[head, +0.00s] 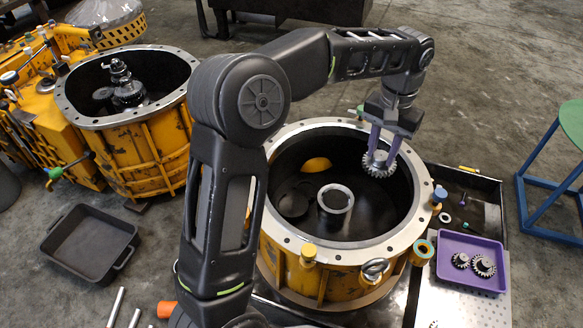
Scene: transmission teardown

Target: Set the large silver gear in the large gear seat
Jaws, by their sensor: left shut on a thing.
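My left gripper (381,150), with purple fingers, is shut on the large silver gear (378,171). It holds the toothed gear inside the right half of the open yellow housing (288,235), near the inner wall and apart from the central tube. The housing has a pale bolted rim and a dark interior. A light-rimmed tube (336,198) stands in its middle, and dark round shapes (293,203) lie left of it. I cannot tell which feature is the large gear seat; the gear and fingers cover the part behind them. My right gripper is not in view.
A purple tray (444,270) with two smaller gears sits on the metal bench at right. A second yellow housing (141,160) with a shaft stands at left. A black bin (88,243) lies on the floor. Bolts and a ring stand on the near rim.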

